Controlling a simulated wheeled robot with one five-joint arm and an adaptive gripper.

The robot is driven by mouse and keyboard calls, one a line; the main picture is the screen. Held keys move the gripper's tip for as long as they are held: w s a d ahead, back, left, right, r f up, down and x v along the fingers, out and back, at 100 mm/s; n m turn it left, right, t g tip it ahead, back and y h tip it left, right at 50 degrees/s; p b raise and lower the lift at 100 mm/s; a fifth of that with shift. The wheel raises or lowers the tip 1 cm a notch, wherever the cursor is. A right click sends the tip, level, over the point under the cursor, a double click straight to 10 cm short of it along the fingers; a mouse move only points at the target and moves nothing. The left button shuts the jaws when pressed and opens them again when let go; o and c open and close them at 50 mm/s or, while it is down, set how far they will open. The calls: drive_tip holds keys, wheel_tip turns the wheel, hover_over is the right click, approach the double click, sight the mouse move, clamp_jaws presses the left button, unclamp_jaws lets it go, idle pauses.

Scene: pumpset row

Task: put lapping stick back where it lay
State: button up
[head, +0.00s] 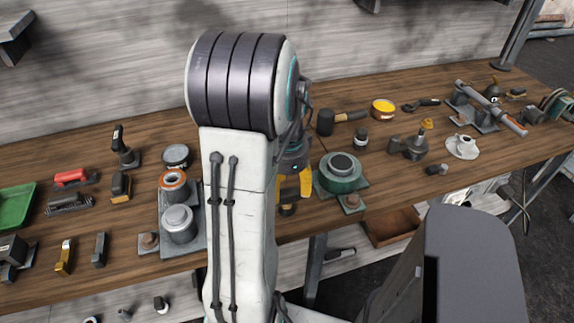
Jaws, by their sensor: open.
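My gripper (291,203) shows partly behind my own arm, with yellow fingers over the front part of the workbench (345,228). It is open, and I see nothing held in it. I cannot tell for certain which thing is the lapping stick. My arm hides the middle of the bench.
A green round pump part (341,174) sits just right of my gripper. A grey plate with cylinders (180,223) is on the left. A green tray (14,206) is far left.

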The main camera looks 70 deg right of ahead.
sight(287, 195)
wheel_tip(287, 195, up, 8)
drive_tip(key=b, duration=0.2)
drive_tip(key=w+a+r+n+t+h, duration=0.1)
drive_tip(key=w+a+r+n, duration=0.1)
drive_tip(key=w+a+n, duration=1.15)
drive_tip(key=a+f+n+t, duration=0.2)
drive_tip(key=a+n, duration=1.3)
drive_tip(key=a, duration=0.3)
drive_tip(key=shift+a+f+t+y, duration=0.2)
drive_tip(key=shift+a+t+y, duration=0.1)
drive_tip(key=shift+y, duration=0.1)
drive_tip(key=shift+s, duration=0.1)
